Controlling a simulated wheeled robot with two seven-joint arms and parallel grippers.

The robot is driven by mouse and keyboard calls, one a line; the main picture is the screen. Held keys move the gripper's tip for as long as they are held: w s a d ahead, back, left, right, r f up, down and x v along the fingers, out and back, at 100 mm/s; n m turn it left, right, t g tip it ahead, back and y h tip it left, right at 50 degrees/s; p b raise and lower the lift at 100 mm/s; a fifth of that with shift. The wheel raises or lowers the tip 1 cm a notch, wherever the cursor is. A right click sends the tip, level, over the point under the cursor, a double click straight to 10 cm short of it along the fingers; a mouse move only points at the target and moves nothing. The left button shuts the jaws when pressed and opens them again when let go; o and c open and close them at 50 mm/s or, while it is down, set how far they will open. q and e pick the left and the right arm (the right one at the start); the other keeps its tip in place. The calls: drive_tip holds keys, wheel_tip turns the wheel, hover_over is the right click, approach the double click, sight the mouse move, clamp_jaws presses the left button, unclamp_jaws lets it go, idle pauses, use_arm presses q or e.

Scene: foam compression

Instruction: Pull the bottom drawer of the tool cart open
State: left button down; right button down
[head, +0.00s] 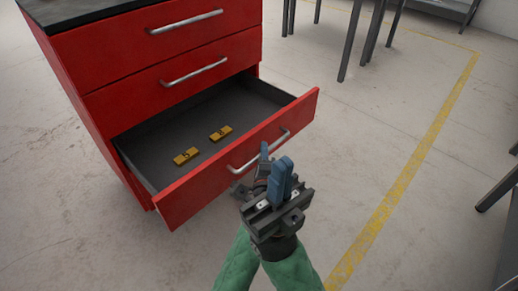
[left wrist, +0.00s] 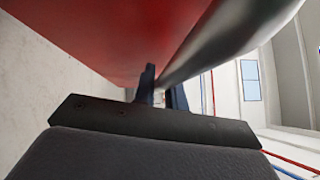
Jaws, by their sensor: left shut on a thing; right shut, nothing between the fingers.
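The red tool cart (head: 70,75) stands at the upper left of the head view. Its bottom drawer (head: 185,200) is pulled out, showing a dark interior with two yellow-brown pieces lying in it. My left gripper (head: 264,152) is at the drawer's silver handle (head: 243,168) and shut on it. In the left wrist view its dark fingers (left wrist: 162,88) meet the handle (left wrist: 225,45) beside the red drawer front (left wrist: 90,35). My right gripper (head: 283,172), with blue fingers shut and empty, is in front and partly hides my left one.
The upper drawers with silver handles (head: 195,73) are closed. Dark table legs (head: 350,40) stand at the back, and more dark legs (head: 497,188) are at the right edge. A yellow floor line (head: 400,180) runs along the right. The concrete floor between is clear.

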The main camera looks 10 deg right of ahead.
use_arm(q)
drive_tip(key=shift+f, duration=0.1)
drive_tip(key=c, duration=1.5)
unclamp_jaws()
drive_tip(key=shift+o, duration=0.2)
drive_tip(key=v, duration=0.8)
drive_tip(key=shift+p, duration=0.35)
